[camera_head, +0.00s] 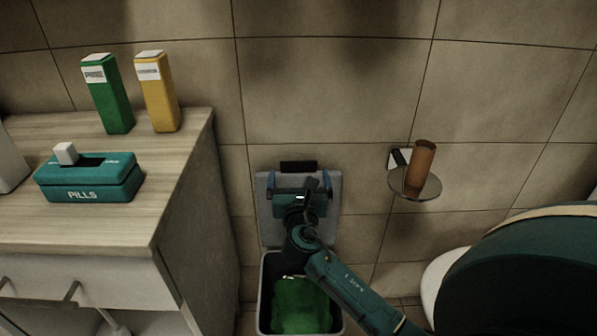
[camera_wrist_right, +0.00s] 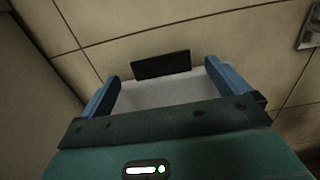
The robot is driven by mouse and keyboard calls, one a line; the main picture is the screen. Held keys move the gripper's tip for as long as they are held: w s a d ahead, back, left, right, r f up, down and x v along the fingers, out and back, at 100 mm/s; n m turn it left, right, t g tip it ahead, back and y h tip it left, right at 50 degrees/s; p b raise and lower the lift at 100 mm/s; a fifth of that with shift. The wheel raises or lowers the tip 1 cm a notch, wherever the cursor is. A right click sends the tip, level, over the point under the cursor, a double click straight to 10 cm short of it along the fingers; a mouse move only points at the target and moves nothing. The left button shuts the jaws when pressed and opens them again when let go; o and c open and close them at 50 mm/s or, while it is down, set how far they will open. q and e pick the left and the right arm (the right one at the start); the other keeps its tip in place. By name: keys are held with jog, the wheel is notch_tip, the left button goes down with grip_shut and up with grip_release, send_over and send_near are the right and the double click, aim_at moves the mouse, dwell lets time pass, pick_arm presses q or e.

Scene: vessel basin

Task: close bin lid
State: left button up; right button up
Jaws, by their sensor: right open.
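The bin (camera_head: 264,292) stands on the floor against the wall, right of the cabinet, with green stuff (camera_head: 300,306) inside. Its grey lid (camera_head: 266,212) is up, upright near the wall, with a black handle (camera_head: 298,166) at its top edge. My right gripper (camera_head: 299,178) is open in front of the upper part of the lid, its blue fingers spread. In the right wrist view the lid (camera_wrist_right: 165,92) and its handle (camera_wrist_right: 160,65) show between and beyond the fingertips. Whether the fingers touch the lid I cannot tell. My left gripper is not in view.
A wooden cabinet (camera_head: 185,180) at left holds a teal pills box (camera_head: 90,188), a green box (camera_head: 108,95) and a yellow box (camera_head: 158,92). A wall holder (camera_head: 415,185) with a brown cylinder (camera_head: 420,165) is right of the lid. A toilet (camera_head: 440,275) stands partly hidden at right.

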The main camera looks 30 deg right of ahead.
aim_at(299, 165)
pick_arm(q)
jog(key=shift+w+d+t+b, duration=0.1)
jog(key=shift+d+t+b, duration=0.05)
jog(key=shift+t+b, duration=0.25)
pick_arm(e)
jog(key=shift+x, duration=2.2)
jog(key=shift+c, duration=0.2)
jog(key=c, duration=1.3)
jog(key=shift+o, duration=0.2)
jog(key=shift+s+f, duration=0.1)
